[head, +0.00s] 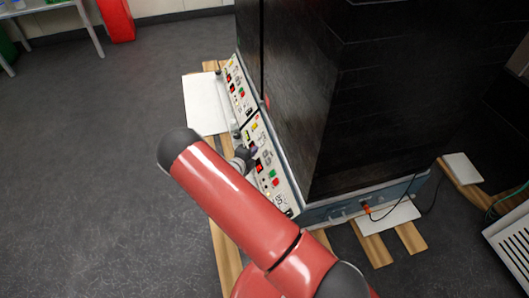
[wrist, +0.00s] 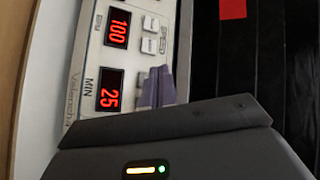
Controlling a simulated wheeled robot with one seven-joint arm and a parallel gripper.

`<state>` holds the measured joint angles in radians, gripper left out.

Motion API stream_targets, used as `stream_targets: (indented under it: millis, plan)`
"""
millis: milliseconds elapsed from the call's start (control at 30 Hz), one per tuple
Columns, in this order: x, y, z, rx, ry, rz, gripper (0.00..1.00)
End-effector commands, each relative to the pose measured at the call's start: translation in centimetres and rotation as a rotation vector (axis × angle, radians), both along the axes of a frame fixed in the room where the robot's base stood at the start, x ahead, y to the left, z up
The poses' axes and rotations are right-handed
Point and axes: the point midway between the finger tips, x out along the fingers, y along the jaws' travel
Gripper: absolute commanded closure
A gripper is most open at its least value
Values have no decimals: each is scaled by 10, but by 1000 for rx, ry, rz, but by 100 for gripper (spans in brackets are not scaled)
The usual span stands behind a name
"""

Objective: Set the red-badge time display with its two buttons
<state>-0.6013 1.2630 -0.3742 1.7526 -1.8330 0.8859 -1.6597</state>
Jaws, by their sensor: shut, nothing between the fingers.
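The time display (wrist: 110,90) is a dark window marked MIN on a pale control panel (head: 283,187). It shows red digits reading 25, turned sideways in the wrist view. A red badge (wrist: 232,9) sits on the black wall beside the panel. My gripper (wrist: 160,86) is shut and empty, its purple-grey fingertips over the button area beside the time display. The fingers cover most of the time buttons; a small pale edge (wrist: 142,79) shows beside them. I cannot tell whether the tips touch a button. In the head view my gripper (head: 252,149) is at the panel.
A second display (wrist: 117,28) reads 100, with two pale buttons (wrist: 150,35) beside it. Another similar panel (head: 238,88) lies farther along the black cabinet (head: 400,90). The cabinet stands on wooden slats (head: 224,245). The grey floor (head: 100,130) at left is clear.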

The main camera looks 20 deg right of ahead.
Motion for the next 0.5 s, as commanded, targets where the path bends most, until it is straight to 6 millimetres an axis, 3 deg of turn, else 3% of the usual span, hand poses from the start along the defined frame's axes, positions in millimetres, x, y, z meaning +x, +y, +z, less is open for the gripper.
stream_targets:
  millis: [200,500]
  plan:
    - [0,16,16,0,0,2,100]
    - [0,21,18,0,0,1,100]
